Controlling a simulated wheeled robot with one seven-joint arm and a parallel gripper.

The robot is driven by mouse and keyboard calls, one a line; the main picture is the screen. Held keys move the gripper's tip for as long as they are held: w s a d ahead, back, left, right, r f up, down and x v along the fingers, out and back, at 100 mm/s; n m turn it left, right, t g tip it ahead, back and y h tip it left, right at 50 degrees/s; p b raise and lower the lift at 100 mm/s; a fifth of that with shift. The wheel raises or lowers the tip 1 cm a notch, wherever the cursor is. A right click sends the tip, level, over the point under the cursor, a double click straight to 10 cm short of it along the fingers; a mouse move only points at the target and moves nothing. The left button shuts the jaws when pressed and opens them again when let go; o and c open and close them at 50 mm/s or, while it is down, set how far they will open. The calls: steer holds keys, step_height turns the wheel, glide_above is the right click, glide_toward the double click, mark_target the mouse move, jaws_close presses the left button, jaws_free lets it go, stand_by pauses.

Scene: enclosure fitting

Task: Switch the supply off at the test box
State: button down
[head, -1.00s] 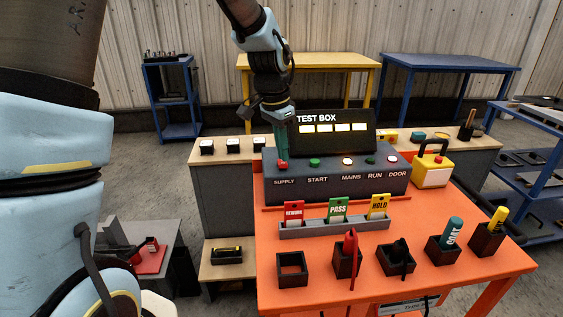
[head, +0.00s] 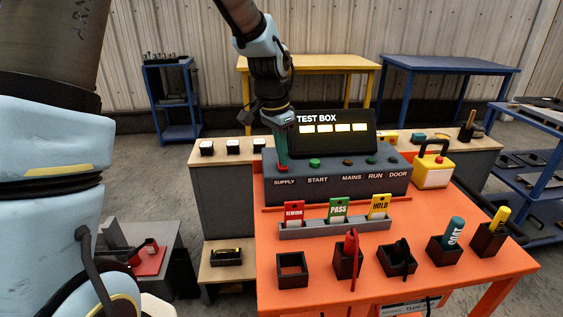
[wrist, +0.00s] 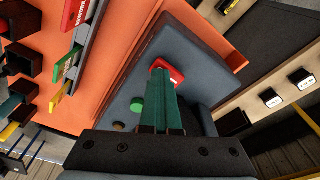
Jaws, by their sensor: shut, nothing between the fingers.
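The test box (head: 340,187) stands on the orange bench, its sloped panel labelled SUPPLY, START, MAINS, RUN and DOOR. The red supply switch (head: 283,170) is at the panel's left end; it also shows in the wrist view (wrist: 172,70). My gripper (head: 282,162) has its green fingers shut and empty, pointing down with the tips at the switch and covering part of it. The green start button (head: 315,163) is to the right. The mains lamp (head: 348,162) and the door lamp (head: 393,161) are dark. The display (head: 333,128) shows several lit yellow blocks.
A rack (head: 334,229) with REWORK, PASS and HOLD tags stands in front of the box. Several black holders (head: 292,270) with tools line the bench's front. A yellow padlock-shaped box (head: 433,172) is to the right.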

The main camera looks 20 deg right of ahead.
step_height(320, 180, up, 7)
steer(key=p, duration=0.5)
steer(key=shift+p, duration=0.35)
